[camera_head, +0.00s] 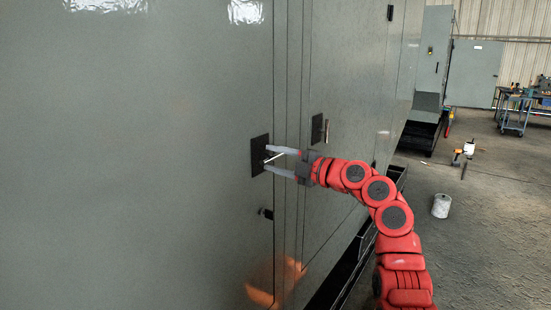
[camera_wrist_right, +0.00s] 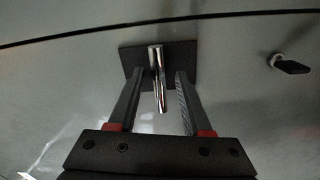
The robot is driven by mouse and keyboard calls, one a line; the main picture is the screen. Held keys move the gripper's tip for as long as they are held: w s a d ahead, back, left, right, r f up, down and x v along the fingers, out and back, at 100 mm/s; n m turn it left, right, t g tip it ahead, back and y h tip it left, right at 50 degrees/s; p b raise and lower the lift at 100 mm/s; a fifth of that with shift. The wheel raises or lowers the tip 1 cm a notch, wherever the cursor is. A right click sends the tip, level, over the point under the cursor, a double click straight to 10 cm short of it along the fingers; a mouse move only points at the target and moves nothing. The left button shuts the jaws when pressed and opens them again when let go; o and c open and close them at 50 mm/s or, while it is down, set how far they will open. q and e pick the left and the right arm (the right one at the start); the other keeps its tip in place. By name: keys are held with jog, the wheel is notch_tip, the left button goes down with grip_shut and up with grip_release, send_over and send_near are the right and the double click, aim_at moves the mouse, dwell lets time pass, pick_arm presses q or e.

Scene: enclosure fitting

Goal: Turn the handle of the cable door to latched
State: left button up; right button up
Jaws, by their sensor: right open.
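The cable door handle (camera_wrist_right: 158,80) is a shiny metal bar on a dark square plate (camera_wrist_right: 185,62). In the head view the handle (camera_head: 273,156) sticks out from its dark plate (camera_head: 258,146) on the large grey-green cabinet door (camera_head: 150,150). My right gripper (camera_head: 268,159) is open at the plate, its fingers on either side of the handle. In the right wrist view the handle lies between the fingers of the gripper (camera_wrist_right: 157,85), with gaps showing on both sides. My left gripper is not in view.
A second dark plate with a handle (camera_head: 320,129) is on the neighbouring panel. A small dark latch (camera_head: 266,213) sits below the first plate, and it shows in the wrist view (camera_wrist_right: 290,66). A white roll (camera_head: 441,206) and a cart (camera_head: 515,112) stand on the floor at right.

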grip_shut()
dwell(0.4)
jog(key=shift+m+b, duration=2)
jog(key=shift+m, duration=7)
jog(key=shift+s, duration=0.1)
